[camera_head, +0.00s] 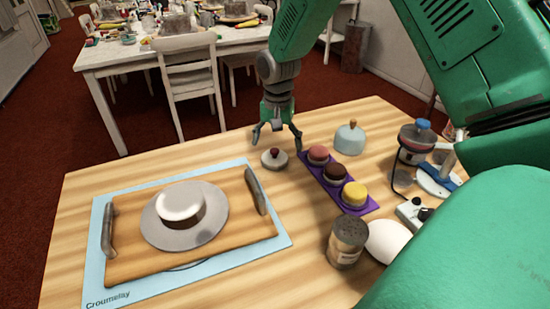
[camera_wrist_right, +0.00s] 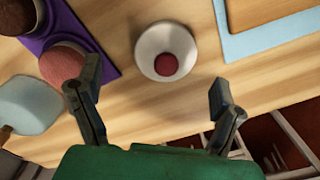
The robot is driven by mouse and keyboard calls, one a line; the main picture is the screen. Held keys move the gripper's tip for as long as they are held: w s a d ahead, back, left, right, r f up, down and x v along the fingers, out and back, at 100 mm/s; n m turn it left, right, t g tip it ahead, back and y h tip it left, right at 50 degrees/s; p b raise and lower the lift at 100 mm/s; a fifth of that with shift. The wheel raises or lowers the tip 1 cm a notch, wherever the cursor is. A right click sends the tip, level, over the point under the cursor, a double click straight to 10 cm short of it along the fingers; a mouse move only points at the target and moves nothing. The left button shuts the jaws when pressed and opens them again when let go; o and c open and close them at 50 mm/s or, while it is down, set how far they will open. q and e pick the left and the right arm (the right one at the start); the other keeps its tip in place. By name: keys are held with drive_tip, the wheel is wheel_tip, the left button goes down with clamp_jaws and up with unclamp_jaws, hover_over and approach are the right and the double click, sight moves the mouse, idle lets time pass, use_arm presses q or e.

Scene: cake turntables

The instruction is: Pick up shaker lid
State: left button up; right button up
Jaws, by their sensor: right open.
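The shaker lid is most likely the small pale round lid (camera_head: 274,158) with a dark red knob, lying on the wooden table beside the purple strip. It also shows in the right wrist view (camera_wrist_right: 165,50), just beyond the fingertips. My right gripper (camera_head: 277,136) is open and empty above and behind the lid, apart from it. In the right wrist view its two fingers (camera_wrist_right: 152,92) are spread, with the lid between their lines but farther out. A metal shaker (camera_head: 347,243) with a dark perforated top stands at the front right. My left gripper is not in view.
A purple strip (camera_head: 361,208) with three round cakes lies right of the lid. A wooden tray (camera_head: 130,262) with a grey turntable and white-topped cake sits on a blue mat (camera_head: 265,246) at left. A light blue dome (camera_head: 350,139) stands behind the strip.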

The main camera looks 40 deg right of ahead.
sight(275, 150)
wheel_tip(275, 150, down, 4)
drive_tip(key=shift+w+a+f+b, duration=0.1)
drive_tip(key=shift+a+b, duration=0.05)
drive_tip(key=shift+b, duration=0.25)
drive_tip(key=shift+a+f, duration=0.1)
drive_tip(key=shift+a, duration=0.2)
drive_tip(key=shift+a+r, duration=0.2)
drive_tip(key=shift+a, duration=0.15)
drive_tip(key=shift+d, duration=0.1)
drive_tip(key=c, duration=1)
drive_tip(key=shift+o, duration=0.2)
drive_tip(key=shift+d+f, duration=0.2)
drive_tip(key=shift+d, duration=0.3)
drive_tip(key=shift+a, duration=0.1)
